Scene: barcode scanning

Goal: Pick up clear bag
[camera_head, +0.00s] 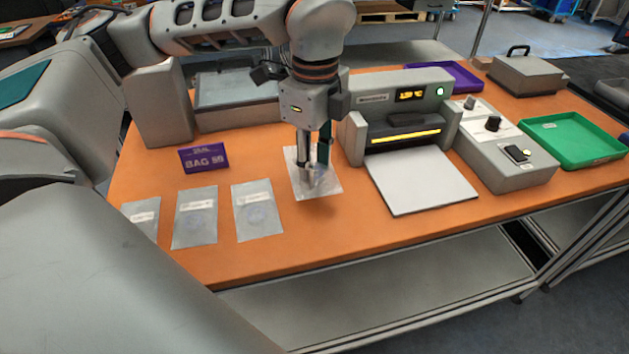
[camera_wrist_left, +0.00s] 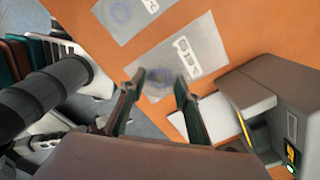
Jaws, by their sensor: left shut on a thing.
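A clear bag (camera_head: 293,164) with a pale label is at the middle of the orange table, left of the grey sealing machine. My left gripper (camera_head: 312,179) points down at it and is shut on it, covering part of the bag. In the left wrist view the same clear bag (camera_wrist_left: 198,50) shows beyond the fingers of the left gripper (camera_wrist_left: 160,84). I cannot tell whether the bag is clear of the tabletop. More clear bags lie flat to the left: one nearest (camera_head: 257,210), one in the middle (camera_head: 195,216) and one far left (camera_head: 142,217). My right gripper is not in view.
A purple "BAG" sign (camera_head: 203,158) stands behind the flat bags. The sealing machine (camera_head: 403,110) has a white plate (camera_head: 421,181) in front. A grey control box (camera_head: 503,155), a green tray (camera_head: 572,139) and a purple tray (camera_head: 457,74) are right. Bare table lies in front.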

